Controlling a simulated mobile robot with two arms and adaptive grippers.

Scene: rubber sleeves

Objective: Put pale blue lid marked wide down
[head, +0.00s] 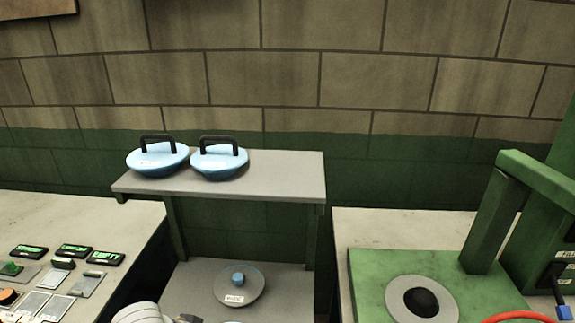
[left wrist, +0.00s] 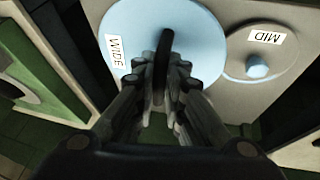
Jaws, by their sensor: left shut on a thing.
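The pale blue lid marked WIDE (left wrist: 205,25) fills the upper middle of the left wrist view, its black handle (left wrist: 163,55) upright between my fingers. My left gripper (left wrist: 162,88) is shut on that handle. The lid is over or on a grey surface, beside a grey disc marked MID (left wrist: 285,42); I cannot tell whether it touches the surface. In the head view only a pale sliver shows at the bottom edge, below the grey disc with a blue knob (head: 240,286). Part of my left arm (head: 140,313) shows there. My right gripper is out of view.
Two other pale blue lids with black handles (head: 158,158) (head: 219,161) sit on the raised grey shelf (head: 285,175). A bench at left holds several small devices (head: 73,251). At right stands a green press-like frame (head: 490,220) with a round plate (head: 422,298).

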